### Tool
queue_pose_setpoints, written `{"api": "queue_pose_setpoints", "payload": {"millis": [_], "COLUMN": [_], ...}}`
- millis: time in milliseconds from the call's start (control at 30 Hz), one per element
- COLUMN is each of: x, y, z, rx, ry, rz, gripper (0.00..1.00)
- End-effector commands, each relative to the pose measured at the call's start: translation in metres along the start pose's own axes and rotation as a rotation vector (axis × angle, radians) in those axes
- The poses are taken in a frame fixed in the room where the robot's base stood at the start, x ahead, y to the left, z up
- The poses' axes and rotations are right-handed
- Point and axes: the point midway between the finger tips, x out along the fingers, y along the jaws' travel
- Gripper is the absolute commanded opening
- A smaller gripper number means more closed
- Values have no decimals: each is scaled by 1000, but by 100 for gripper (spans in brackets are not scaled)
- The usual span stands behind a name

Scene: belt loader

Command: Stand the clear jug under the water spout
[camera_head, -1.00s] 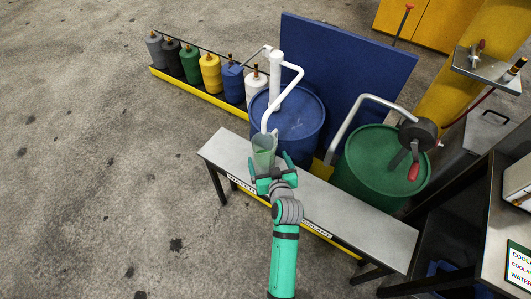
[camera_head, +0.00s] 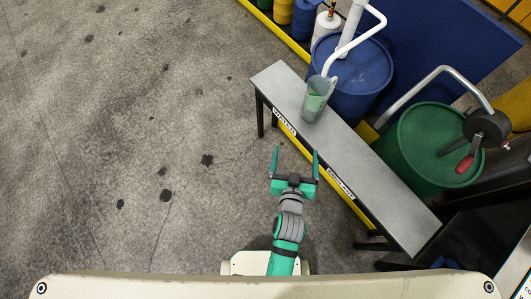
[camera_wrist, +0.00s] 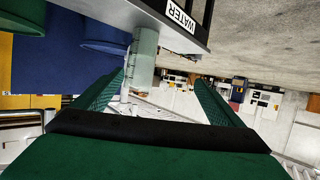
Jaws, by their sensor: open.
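The clear jug (camera_head: 315,105), tinted greenish, stands upright on the grey bench (camera_head: 345,160) near its WATER label (camera_head: 284,122). The white water spout (camera_head: 328,70) comes down at the jug's mouth; from this angle I cannot tell exactly how centred it is. My gripper (camera_head: 296,152) is open and empty, apart from the jug, in front of the bench on the near side. In the wrist view, which looks upside down, the jug (camera_wrist: 145,48) shows beyond my open gripper (camera_wrist: 160,82), between and past its fingers.
A blue drum (camera_head: 352,90) with the white pump stands behind the jug. A green drum (camera_head: 418,150) with a crank pump (camera_head: 485,130) stands further right, behind the COOLANT end of the bench. A blue panel (camera_head: 440,45) rises behind. The floor at left is clear.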

Motion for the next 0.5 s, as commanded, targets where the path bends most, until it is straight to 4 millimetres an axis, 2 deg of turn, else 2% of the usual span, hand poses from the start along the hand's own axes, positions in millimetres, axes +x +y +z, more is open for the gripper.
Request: {"api": "queue_pose_setpoints", "payload": {"millis": [33, 233, 500], "x": [-20, -90, -182], "y": [-8, -29, -53], "z": [9, 17, 5], "rx": [-6, -15, -21], "ry": [-1, 34, 84], "rz": [-7, -33, -96], "gripper": [91, 91, 91]}}
